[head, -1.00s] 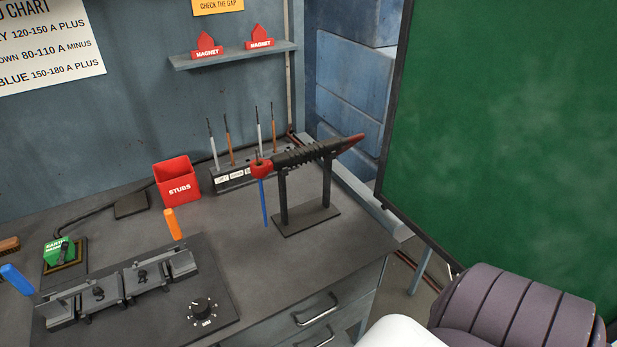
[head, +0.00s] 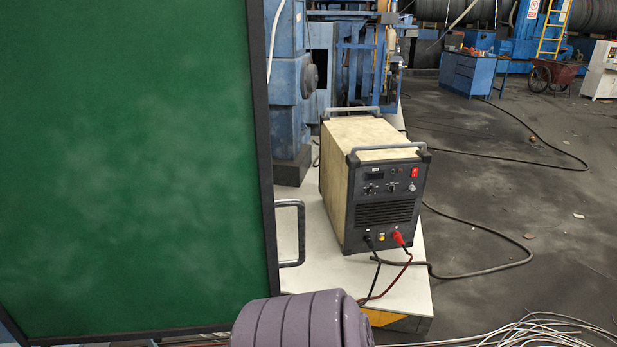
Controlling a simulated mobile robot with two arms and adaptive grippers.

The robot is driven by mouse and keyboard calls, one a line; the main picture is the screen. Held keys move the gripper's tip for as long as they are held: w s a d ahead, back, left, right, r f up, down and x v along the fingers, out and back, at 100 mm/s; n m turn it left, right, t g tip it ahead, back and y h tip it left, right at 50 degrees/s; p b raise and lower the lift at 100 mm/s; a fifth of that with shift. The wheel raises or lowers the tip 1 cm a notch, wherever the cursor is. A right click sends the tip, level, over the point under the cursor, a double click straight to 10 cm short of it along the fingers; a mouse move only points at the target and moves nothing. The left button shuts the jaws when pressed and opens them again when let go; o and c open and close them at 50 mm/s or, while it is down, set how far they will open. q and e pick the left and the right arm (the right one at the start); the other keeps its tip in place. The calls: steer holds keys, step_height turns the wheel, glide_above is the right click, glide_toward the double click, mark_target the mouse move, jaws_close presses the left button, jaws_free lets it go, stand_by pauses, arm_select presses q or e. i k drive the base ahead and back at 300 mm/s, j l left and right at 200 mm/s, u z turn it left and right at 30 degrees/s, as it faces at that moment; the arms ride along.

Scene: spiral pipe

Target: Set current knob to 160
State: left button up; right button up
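A welding machine (head: 372,185) with a cream body and a dark front panel stands on a white platform, right of centre in the head view. Its front has a small dark display at the top left, small knobs (head: 370,189) below it and a red switch (head: 414,173) at the top right. The knob markings are too small to read, and I cannot tell which knob sets the current. A black and a red cable plug into the lower front. Neither of my grippers is in view; only a purple-grey part of my arm shows at the bottom.
A green screen (head: 130,160) in a dark frame with a handle (head: 301,232) fills the left. Cables lie on the floor, and loose wires (head: 530,333) lie at the lower right.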

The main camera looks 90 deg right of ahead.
mark_target(371, 190)
steer(key=z, duration=3.35)
steer(key=i+l, duration=0.2)
steer(key=i, duration=0.3)
steer(key=i+l, duration=0.2)
steer(key=i, duration=0.3)
steer(key=i+l, duration=0.2)
steer(key=i, duration=0.3)
steer(key=i+j+u, duration=0.1)
steer(key=i+j, duration=0.55)
steer(key=i, duration=0.1)
